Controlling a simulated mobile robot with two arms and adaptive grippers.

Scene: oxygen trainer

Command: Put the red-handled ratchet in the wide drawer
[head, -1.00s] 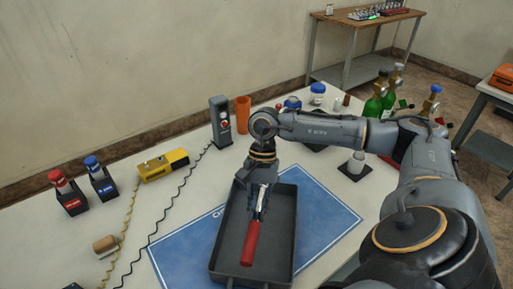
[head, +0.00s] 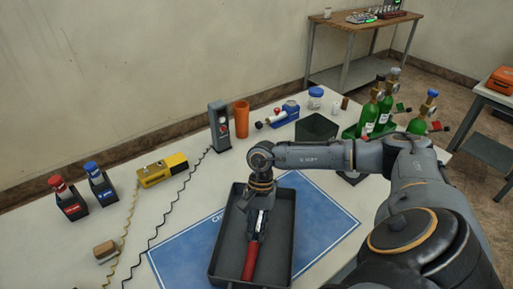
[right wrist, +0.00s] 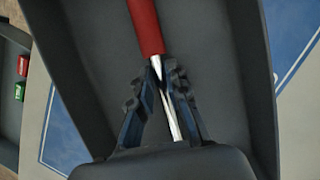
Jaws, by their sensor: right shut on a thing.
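The ratchet has a red handle (head: 251,261) and a bright metal shaft; in the right wrist view the red handle (right wrist: 147,28) points up and away from my fingers. My right gripper (head: 257,232) is shut on the metal shaft, and its fingers (right wrist: 160,88) straddle it in the right wrist view. The ratchet is inside the outline of a dark grey open tray (head: 284,232), low over its floor; I cannot tell whether it touches. I cannot tell whether this tray is the wide drawer. The ratchet's head is hidden by my gripper. My left gripper is not in view.
The tray sits on a blue mat (head: 325,215) on a white table. A yellow device (head: 163,170) with coiled cords, red and blue bottle holders (head: 70,202), a grey stand (head: 220,127), an orange cup (head: 241,120) and green cylinders (head: 384,108) surround it.

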